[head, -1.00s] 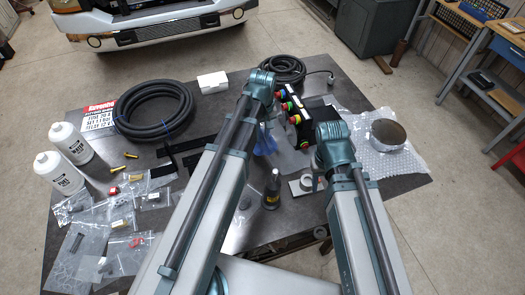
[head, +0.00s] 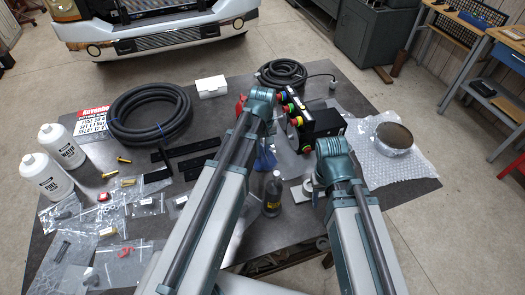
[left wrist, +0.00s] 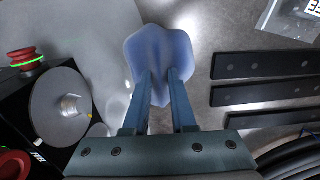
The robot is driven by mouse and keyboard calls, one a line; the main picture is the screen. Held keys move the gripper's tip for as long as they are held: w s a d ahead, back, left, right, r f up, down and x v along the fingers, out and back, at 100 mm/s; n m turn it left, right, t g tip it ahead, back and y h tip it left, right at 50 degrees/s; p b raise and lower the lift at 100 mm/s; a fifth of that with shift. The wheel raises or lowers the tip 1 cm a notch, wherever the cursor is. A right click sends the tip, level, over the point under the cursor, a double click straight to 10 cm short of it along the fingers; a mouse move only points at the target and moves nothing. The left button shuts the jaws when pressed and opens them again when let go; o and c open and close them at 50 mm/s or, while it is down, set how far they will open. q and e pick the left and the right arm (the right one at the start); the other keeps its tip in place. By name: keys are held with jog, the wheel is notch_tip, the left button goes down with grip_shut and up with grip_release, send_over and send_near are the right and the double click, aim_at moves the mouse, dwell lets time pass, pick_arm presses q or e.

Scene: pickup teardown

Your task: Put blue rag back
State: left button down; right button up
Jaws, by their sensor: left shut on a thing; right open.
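The blue rag (left wrist: 160,50) is in the left wrist view, pinched between the two fingers of my left gripper (left wrist: 158,78). It spreads beyond the fingertips, over the dark tabletop. In the head view, part of the blue rag (head: 265,157) shows beside my left arm, which hides the left fingers. I cannot tell whether the rag touches the table. My right gripper (head: 318,188) is mostly hidden behind its own wrist, low over the right middle of the table. It is open, and I see nothing held in it.
A black box with coloured buttons (head: 302,120) stands right of the rag. A dark bottle (head: 272,195) stands close in front. Black strips (head: 190,160) and a coiled hose (head: 150,112) lie left. Bubble wrap (head: 400,168) with a tape roll (head: 394,137) lies right.

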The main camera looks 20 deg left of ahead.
aim_at(263, 150)
pick_arm(q)
jog(key=shift+f, duration=0.1)
pick_arm(e)
jog(key=shift+f, duration=0.15)
pick_arm(q)
jog(key=c, duration=1.2)
grip_release()
jog(key=shift+f, duration=0.1)
jog(key=o, duration=0.5)
jog(key=shift+c, duration=0.2)
notch_tip(263, 150, up, 13)
jog(key=p, duration=1.2)
jog(key=s+d+m+y, duration=0.1)
jog(key=s+d+m, duration=0.9)
jog(key=s, duration=0.4)
jog(key=shift+d+f+m, duration=0.2)
jog(key=shift+m, duration=0.1)
pick_arm(e)
notch_tip(263, 150, up, 12)
pick_arm(q)
jog(key=shift+s, duration=0.1)
